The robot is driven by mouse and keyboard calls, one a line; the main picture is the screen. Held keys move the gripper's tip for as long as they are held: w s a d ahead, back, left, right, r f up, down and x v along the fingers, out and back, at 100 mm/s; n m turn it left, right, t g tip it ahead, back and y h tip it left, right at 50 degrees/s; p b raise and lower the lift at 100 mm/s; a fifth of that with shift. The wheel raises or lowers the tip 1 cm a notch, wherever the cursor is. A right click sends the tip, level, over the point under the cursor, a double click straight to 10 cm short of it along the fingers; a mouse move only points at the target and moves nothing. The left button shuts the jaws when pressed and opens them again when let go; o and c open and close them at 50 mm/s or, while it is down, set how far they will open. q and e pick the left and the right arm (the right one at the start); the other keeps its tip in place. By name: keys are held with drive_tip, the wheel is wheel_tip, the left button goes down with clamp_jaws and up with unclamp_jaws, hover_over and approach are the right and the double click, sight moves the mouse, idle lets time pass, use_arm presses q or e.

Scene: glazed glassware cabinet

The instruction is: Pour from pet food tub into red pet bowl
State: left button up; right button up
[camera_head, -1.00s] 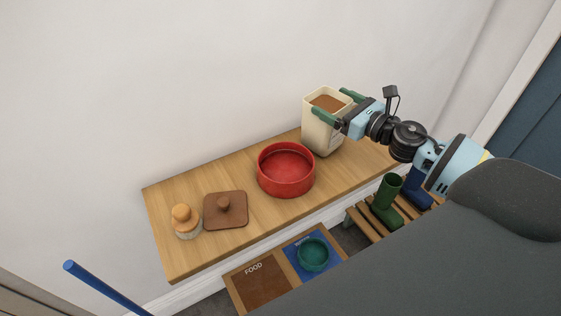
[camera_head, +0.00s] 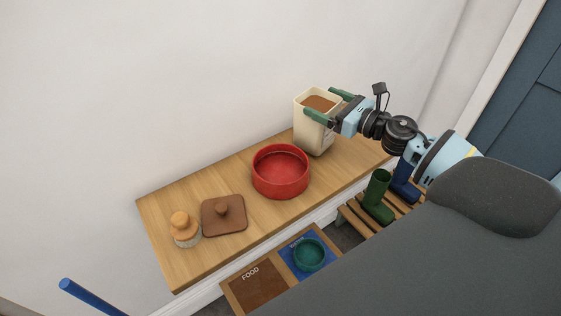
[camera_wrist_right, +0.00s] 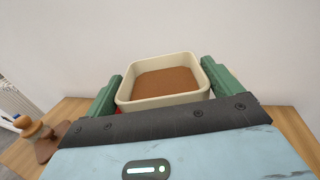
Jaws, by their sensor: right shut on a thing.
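The pet food tub (camera_head: 311,134) is a cream, square, open container with brown food inside. It is upright at the right part of the wooden bench, behind and to the right of the bowl. My right gripper (camera_head: 327,103) is shut on the tub, its green fingers on either side near the rim. The right wrist view also shows the tub (camera_wrist_right: 165,98) between both fingers. Whether the tub's base touches the bench is hard to tell. The red pet bowl (camera_head: 281,183) sits on the bench and looks empty. My left gripper is not in view.
A brown square lid (camera_head: 224,224) and a brush with a wooden knob (camera_head: 184,229) lie at the left of the bench (camera_head: 165,258). Below are a tray with a FOOD mat (camera_head: 256,287) and a teal bowl (camera_head: 310,254). Boots (camera_head: 376,198) stand on a slatted rack.

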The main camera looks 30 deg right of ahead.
sight(315, 127)
drive_tip(key=a+n, duration=0.1)
drive_tip(key=s+a+n, duration=0.1)
drive_tip(key=n, duration=0.1)
drive_tip(key=a+n+p, duration=0.1)
drive_tip(key=a, duration=0.1)
drive_tip(key=shift+s+a+r+n, duration=0.1)
drive_tip(key=shift+s+r+n, duration=0.15)
drive_tip(key=shift+r+n, duration=0.1)
drive_tip(key=shift+a+r, duration=0.15)
drive_tip(key=shift+r, duration=0.05)
drive_tip(key=shift+s+a+f+n, duration=0.1)
drive_tip(key=shift+f+n, duration=0.15)
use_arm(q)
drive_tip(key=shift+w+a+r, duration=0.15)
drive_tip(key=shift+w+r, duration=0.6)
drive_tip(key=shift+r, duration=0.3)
use_arm(e)
drive_tip(key=shift+s+a+r+n, duration=0.1)
drive_tip(key=shift+a+n, duration=0.2)
